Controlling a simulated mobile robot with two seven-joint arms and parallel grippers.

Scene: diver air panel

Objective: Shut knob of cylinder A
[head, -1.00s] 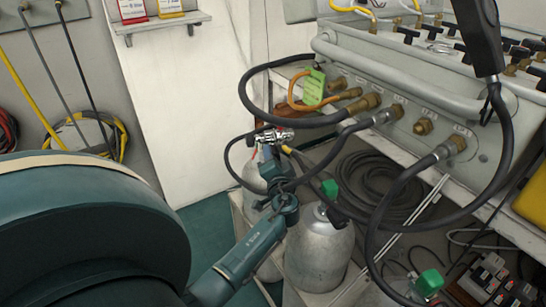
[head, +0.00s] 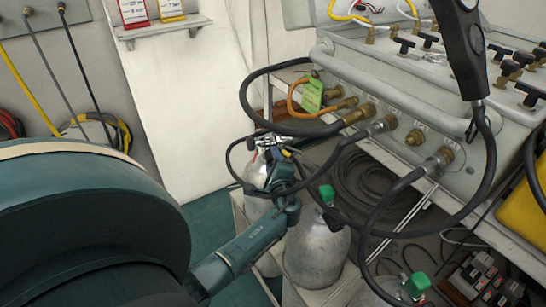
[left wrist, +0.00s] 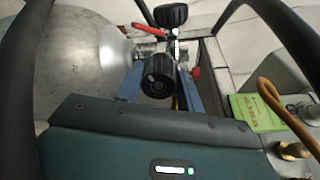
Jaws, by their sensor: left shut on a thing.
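A grey metal cylinder (head: 255,175) stands behind my left wrist, with its valve (head: 272,141) at the top; no letter on it is readable. In the left wrist view the cylinder (left wrist: 80,60) fills the upper left. A black ribbed knob (left wrist: 157,78) sits on the valve between the two blue fingers of my left gripper (left wrist: 157,88), which is shut on it. A second black knob (left wrist: 170,15) and a red lever (left wrist: 148,30) are just beyond it. In the head view my left gripper (head: 276,158) is at the valve, its fingertips partly hidden. My right gripper is not in view.
A second cylinder (head: 316,255) and a green-capped one (head: 418,284) stand nearer. Black hoses (head: 375,222) loop from the grey panel (head: 400,100) close to my left arm. A green tag (head: 310,95) hangs by the panel. A yellow case (head: 522,205) is at right.

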